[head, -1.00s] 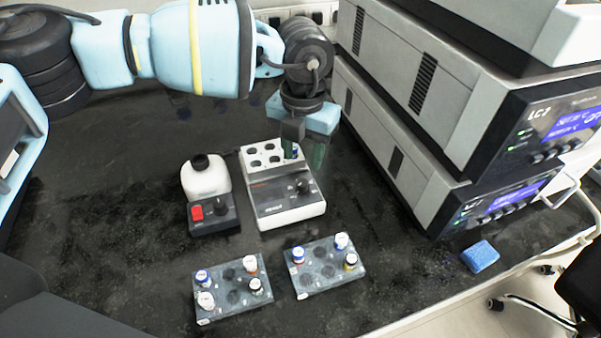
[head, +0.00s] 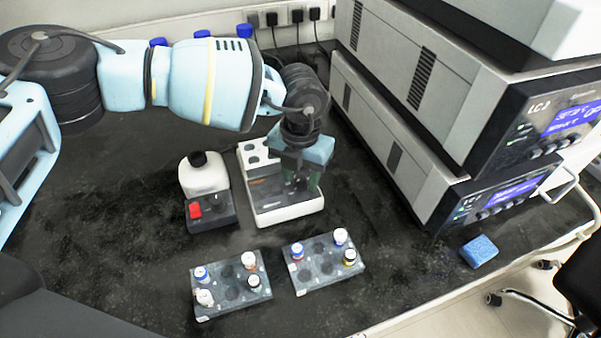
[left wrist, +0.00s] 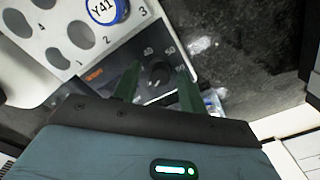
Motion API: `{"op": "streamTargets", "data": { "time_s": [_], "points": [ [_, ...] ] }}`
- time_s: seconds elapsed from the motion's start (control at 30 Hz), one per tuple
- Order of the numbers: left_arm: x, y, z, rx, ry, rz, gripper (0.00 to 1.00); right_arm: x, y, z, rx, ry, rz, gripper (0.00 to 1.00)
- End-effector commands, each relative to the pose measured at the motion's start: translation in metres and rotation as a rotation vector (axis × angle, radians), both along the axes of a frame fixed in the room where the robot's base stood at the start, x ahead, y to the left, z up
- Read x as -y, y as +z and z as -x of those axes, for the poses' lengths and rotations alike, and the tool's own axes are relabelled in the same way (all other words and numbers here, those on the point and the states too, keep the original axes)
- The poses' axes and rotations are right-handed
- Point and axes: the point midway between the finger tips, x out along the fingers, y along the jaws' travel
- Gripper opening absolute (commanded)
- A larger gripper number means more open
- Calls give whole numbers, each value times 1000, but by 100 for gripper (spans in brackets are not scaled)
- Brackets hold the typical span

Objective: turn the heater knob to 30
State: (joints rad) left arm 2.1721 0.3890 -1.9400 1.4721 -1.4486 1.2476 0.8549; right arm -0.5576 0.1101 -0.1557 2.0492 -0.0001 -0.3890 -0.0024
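The heater (head: 290,216) is a white block with a dark front panel, on the black bench. My left gripper (head: 300,184) is over its panel, fingers pointing down and hiding the knob in the head view. In the left wrist view the dark round knob (left wrist: 158,73) shows between the two green fingers (left wrist: 160,88). The fingers are apart, one on each side of it; I cannot tell whether they touch it. Dial figures show around it, but the setting is not readable. A blue-ringed vial marked Y41 (left wrist: 106,9) sits in the heater's block. My right gripper is not in view.
A white bottle device (head: 203,177) with a red switch stands just left of the heater. Two grey racks (head: 234,308) (head: 325,284) with capped vials lie in front. Stacked instruments (head: 400,165) stand at the right, near a blue sponge (head: 479,251). The left bench is clear.

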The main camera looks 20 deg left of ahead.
Motion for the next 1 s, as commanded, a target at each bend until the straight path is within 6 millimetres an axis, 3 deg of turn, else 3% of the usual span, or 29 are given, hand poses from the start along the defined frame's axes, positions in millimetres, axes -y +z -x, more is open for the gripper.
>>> {"op": "streamTargets", "data": {
  "time_s": [0.03,0.3,0.67,1.0],
  "points": [
    [0,0,0,0,0,0,35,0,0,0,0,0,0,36],
    [0,0,0,0,0,0,0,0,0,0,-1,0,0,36],
    [0,1,0,0,-58,2,0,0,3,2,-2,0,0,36],
    [0,2,0,0,-306,1,0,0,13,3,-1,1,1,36]
  ]
}}
